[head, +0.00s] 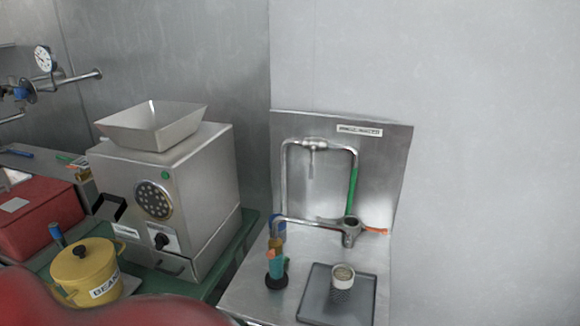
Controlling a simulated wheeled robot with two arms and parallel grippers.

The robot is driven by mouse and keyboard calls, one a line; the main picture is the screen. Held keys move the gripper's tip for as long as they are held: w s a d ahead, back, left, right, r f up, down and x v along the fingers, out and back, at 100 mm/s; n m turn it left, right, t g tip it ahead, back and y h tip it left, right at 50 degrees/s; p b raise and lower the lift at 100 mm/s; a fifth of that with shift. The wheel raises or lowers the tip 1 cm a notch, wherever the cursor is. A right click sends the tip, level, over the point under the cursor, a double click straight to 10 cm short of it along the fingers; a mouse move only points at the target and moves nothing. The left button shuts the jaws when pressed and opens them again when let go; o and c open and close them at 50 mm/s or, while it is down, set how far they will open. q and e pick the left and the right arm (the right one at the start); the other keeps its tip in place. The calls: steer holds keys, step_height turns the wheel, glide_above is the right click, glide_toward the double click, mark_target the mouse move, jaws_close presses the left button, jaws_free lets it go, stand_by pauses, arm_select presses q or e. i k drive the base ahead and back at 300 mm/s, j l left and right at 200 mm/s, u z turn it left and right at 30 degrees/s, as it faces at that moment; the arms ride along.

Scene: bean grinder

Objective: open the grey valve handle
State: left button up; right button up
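No part is plainly marked as the grey valve handle. One candidate is a grey metal fitting (350,232) with a round dark top, at the foot of the bent pipe frame (285,180) on the steel counter. A green upright piece (353,190) rises just above it, and an orange piece sticks out at its right. Another valve-like part is the blue fitting (20,93) on the wall pipe at the far left, partly cut off by the frame edge. I cannot tell whether either is open or closed. Neither of my grippers is in view.
A steel grinder (205,185) with a hopper (155,125) stands left of the counter. A yellow bean pot (85,268) and red box (38,215) stand further left. A white cup (343,274) sits on a dark tray (318,312). A blue-green bottle-like item (276,268) stands beside it.

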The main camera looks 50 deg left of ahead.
mark_target(311, 165)
steer(key=i+l+u, duration=0.1)
steer(key=i+u, duration=0.15)
steer(key=u, duration=0.2)
steer(key=i+l+u, duration=0.2)
steer(key=u, duration=0.3)
steer(key=i+l+u, duration=0.15)
steer(key=u, duration=0.3)
steer(key=i+l+u, duration=0.1)
steer(key=l+u, duration=0.6)
steer(key=i+l+u, duration=0.1)
steer(key=i+l, duration=0.1)
steer(key=i, duration=0.05)
